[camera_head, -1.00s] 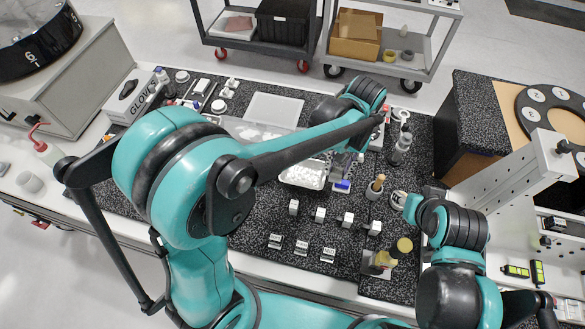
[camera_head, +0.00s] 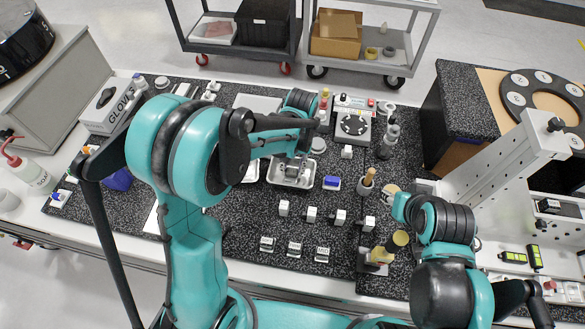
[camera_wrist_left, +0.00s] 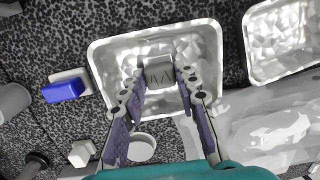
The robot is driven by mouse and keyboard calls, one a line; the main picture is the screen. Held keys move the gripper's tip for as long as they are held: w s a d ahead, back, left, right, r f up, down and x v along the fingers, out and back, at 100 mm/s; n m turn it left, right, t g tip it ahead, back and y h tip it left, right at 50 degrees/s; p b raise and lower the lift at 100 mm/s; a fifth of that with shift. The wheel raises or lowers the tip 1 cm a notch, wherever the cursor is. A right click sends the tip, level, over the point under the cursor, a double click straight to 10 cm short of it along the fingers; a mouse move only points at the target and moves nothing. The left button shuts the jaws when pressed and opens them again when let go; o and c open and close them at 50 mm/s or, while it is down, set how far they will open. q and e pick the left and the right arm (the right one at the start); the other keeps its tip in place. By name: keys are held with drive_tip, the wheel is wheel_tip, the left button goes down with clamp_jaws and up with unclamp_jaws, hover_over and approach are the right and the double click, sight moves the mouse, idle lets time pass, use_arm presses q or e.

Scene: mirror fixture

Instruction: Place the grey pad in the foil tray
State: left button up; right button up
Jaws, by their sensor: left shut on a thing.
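My left gripper (camera_head: 293,168) is over a foil tray (camera_head: 274,180). In the left wrist view the left gripper (camera_wrist_left: 158,90) is shut on the grey pad (camera_wrist_left: 159,76), a small grey block with dark marks. The pad appears within the outline of the silvery, crinkled foil tray (camera_wrist_left: 205,38). I cannot tell whether it touches the tray floor. In the head view my gripper and arm largely hide the pad.
A second foil tray (camera_wrist_left: 285,42) lies beside the first. A blue-topped white block (camera_head: 331,183) sits to the right of the tray. Several small white blocks (camera_head: 311,214) stand in front. A pestle-like tool in a holder (camera_head: 366,184) and a yellow-capped bottle (camera_head: 390,246) stand to the right.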

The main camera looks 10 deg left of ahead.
use_arm(q)
drive_tip(key=shift+r, duration=0.1)
drive_tip(key=o, duration=1.2)
drive_tip(key=shift+c, duration=0.2)
